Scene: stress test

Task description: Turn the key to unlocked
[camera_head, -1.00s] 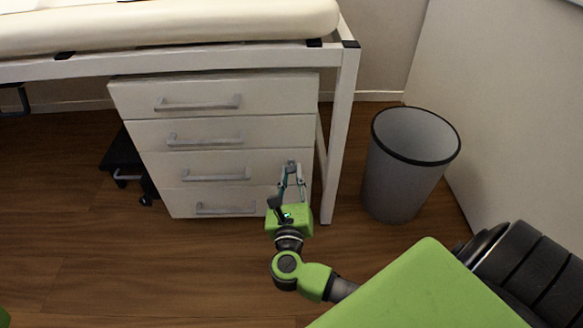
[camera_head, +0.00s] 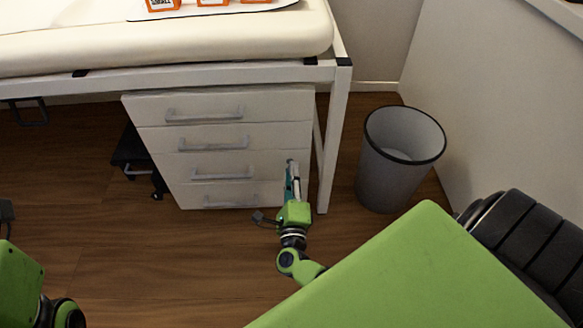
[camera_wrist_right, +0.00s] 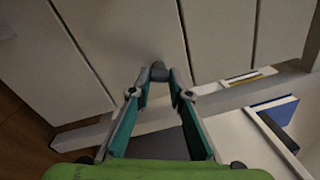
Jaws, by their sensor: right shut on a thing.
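The drawer cabinet (camera_head: 260,137) stands under the desk, and its drawers look closed. My right gripper (camera_head: 291,165) is at the cabinet's right front edge, at the height of the lower drawers. In the right wrist view my right gripper (camera_wrist_right: 160,85) has its fingertips together on a small dark grey key (camera_wrist_right: 158,67) at the cabinet front. The fingers hide much of the key, and I cannot tell its turn angle. In the head view the key is hidden by the gripper. Part of my left arm shows at the lower left, but its gripper is out of frame.
The desk (camera_head: 200,50) stands over the cabinet, with its white leg (camera_head: 335,140) close to the right of my gripper. Orange boxes (camera_head: 212,2) lie on top. A grey waste bin (camera_head: 395,170) stands at the right. The wooden floor (camera_head: 130,240) in front is clear.

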